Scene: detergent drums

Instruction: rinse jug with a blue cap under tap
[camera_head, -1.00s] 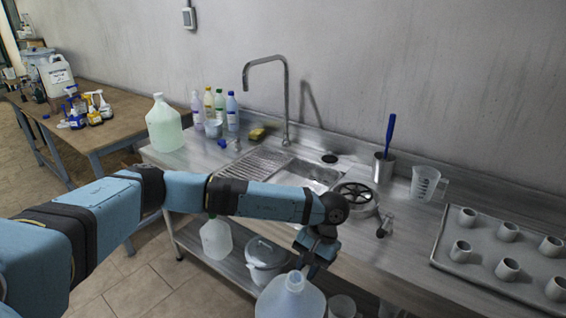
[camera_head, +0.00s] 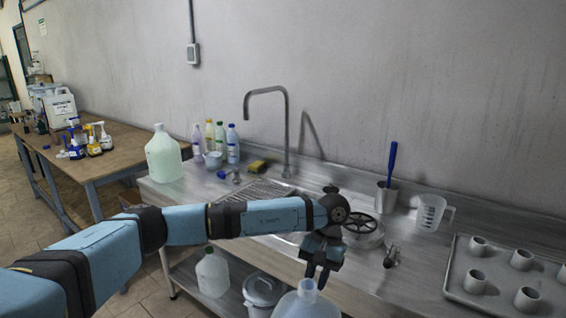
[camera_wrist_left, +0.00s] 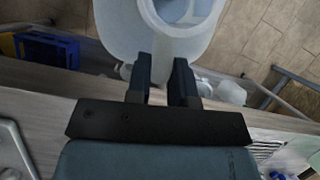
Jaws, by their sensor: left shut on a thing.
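My left gripper (camera_head: 320,278) is shut on a pale translucent jug (camera_head: 305,306), in front of the counter's front edge. The jug's lower part is cut off by the bottom of the head view. In the left wrist view, the jug (camera_wrist_left: 115,35) has an open mouth, and the gripper's fingers (camera_wrist_left: 162,82) grip it beside the mouth. No blue cap shows on it. The tap (camera_head: 287,125) curves over the sink at the back of the counter. My left arm hides much of the basin. My right gripper is not in view.
A greenish jug (camera_head: 163,155), several bottles and a small blue item (camera_head: 222,174) stand left of the sink. A blue-handled brush in a metal cup (camera_head: 387,197), a measuring jug (camera_head: 430,213) and a cup tray (camera_head: 453,285) are right. Another jug (camera_head: 212,275) stands below the counter.

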